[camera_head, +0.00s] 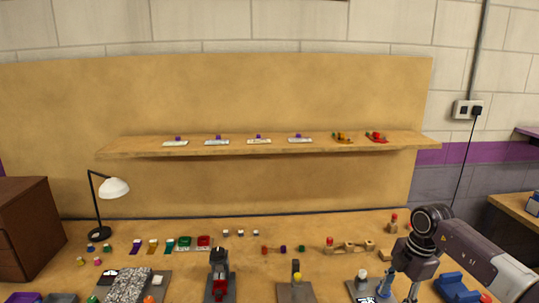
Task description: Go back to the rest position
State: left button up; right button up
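My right arm comes in from the right edge. Its gripper (399,288) points down over the front right of the workbench (330,225). Its two dark fingers look spread apart, with nothing visible between them; the lowest part is close to the bottom edge of the picture. A light blue peg-like piece (384,288) stands beside the left finger; I cannot tell whether they touch. My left gripper is not in view.
Several small coloured parts and fixtures stand along the bench. A black desk lamp (110,190) and a brown drawer cabinet (28,225) are at the left. A wooden shelf (215,151) holds several small items. A blue block (455,287) lies right of my gripper.

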jog(key=a+n+t+y, duration=0.2)
jog(key=a+n+y, duration=0.35)
jog(key=a, duration=1.65)
jog(key=s+a+r+m+t+y, duration=0.1)
jog(key=a+r+m+t+y, duration=0.4)
jog(key=a+r+t+y, duration=0.55)
jog(key=d+r+m+t+h, duration=0.2)
jog(key=d+m+t+h, duration=0.4)
jog(key=d+m+h, duration=0.45)
jog(key=s+d+f+m+g+h, duration=0.5)
jog(key=s+d+f+m+h, duration=0.25)
jog(key=f, duration=0.45)
jog(key=s+d+f+m+g, duration=0.1)
jog(key=s+f+g, duration=0.5)
jog(key=s, duration=0.7)
jog(key=s+d+f+g, duration=0.1)
jog(key=s+f+g, duration=0.5)
jog(key=s, duration=0.7)
notch_tip(320, 180, down, 27)
jog(key=s, duration=0.2)
jog(key=s+d+f+g, duration=0.1)
jog(key=s+d+f, duration=0.2)
jog(key=s+f, duration=1.3)
jog(key=shift+s+d+y, duration=0.2)
jog(key=shift+s+y, duration=0.1)
jog(key=shift+s, duration=0.15)
